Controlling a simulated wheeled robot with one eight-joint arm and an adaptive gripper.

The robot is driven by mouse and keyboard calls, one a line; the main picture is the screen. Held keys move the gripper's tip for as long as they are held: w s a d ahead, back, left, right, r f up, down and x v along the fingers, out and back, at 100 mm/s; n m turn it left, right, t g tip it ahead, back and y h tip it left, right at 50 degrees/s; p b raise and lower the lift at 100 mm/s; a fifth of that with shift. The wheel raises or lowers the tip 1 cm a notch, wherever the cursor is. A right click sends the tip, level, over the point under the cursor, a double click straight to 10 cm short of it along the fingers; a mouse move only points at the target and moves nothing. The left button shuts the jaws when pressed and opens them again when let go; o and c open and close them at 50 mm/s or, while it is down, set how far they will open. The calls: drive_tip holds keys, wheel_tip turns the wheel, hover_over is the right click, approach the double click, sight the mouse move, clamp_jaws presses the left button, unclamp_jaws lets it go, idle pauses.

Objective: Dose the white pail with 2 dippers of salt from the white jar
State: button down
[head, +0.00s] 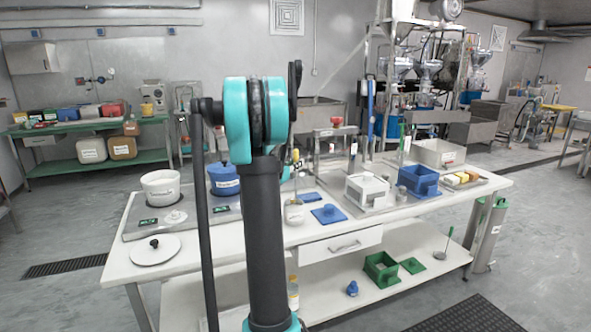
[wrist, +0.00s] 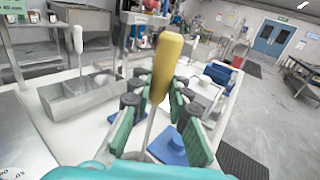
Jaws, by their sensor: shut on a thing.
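My gripper (wrist: 158,88) is shut on a dipper with a yellow handle (wrist: 166,60); its thin metal shaft runs down between the fingers. In the head view my arm hides most of the gripper, and the yellow handle top (head: 295,155) shows just right of the arm. The dipper's bowl cannot be made out. A small white jar (head: 294,215) stands on the table below the gripper, with its inside unclear. The white pail (head: 160,190) stands open on the grey plate at the left of the table.
A blue lid (head: 328,214) lies beside the jar. A blue pail (head: 224,190) stands right of the white pail. A white lid (head: 155,250) lies at the front left. A white box (head: 367,192) and blue box (head: 418,182) stand farther right.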

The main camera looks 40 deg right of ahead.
sight(295, 152)
drive_tip(key=shift+r, duration=2.3)
